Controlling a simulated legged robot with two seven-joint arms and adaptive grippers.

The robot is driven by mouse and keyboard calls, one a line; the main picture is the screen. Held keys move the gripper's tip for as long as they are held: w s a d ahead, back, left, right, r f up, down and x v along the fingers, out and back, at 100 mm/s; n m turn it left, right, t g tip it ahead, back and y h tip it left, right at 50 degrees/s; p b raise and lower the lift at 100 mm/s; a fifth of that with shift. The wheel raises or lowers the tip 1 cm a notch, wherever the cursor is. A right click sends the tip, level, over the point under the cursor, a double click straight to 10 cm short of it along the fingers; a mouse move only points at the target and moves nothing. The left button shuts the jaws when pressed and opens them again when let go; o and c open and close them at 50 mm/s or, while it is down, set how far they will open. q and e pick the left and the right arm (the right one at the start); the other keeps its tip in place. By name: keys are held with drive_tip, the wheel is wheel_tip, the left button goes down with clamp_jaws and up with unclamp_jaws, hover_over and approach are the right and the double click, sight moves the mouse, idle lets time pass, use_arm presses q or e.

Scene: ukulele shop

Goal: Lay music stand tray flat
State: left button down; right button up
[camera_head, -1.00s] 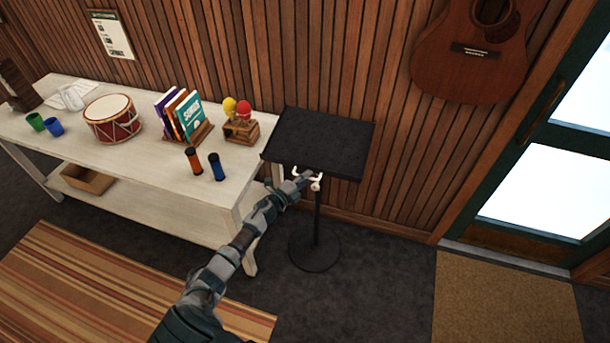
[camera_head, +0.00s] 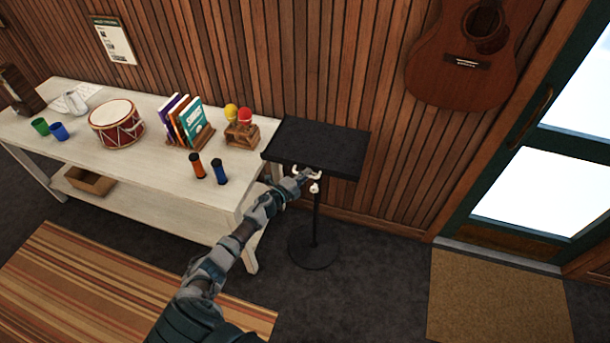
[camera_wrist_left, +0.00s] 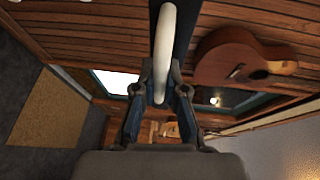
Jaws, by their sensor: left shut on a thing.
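The black music stand tray (camera_head: 318,143) sits on its post in the head view, close to level. A white handle (camera_head: 316,175) is under its front edge. My left gripper (camera_head: 303,176) is at this handle, below the tray. In the left wrist view, the fingers (camera_wrist_left: 160,88) are shut on the white handle (camera_wrist_left: 165,35), which runs up between them. A dark strip beside the handle is probably the tray's edge or underside. My right gripper is not in view.
The stand's round base (camera_head: 314,247) rests on dark carpet. A white table (camera_head: 100,165) with a drum (camera_head: 117,124), books and shakers stands close on the left. A wood-slat wall with a hanging guitar (camera_head: 465,55) is behind. A doormat (camera_head: 495,297) lies to the right.

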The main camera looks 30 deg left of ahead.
use_arm(q)
drive_tip(key=shift+w+r, duration=0.1)
drive_tip(key=shift+r, duration=0.15)
drive_tip(key=c, duration=1.5)
unclamp_jaws()
drive_tip(key=shift+f, duration=0.15)
drive_tip(key=s, duration=0.4)
drive_tip(key=s+a, duration=0.1)
drive_tip(key=s, duration=0.2)
drive_tip(key=s+a+r, duration=0.1)
drive_tip(key=s, duration=0.3)
drive_tip(key=shift+s, duration=0.3)
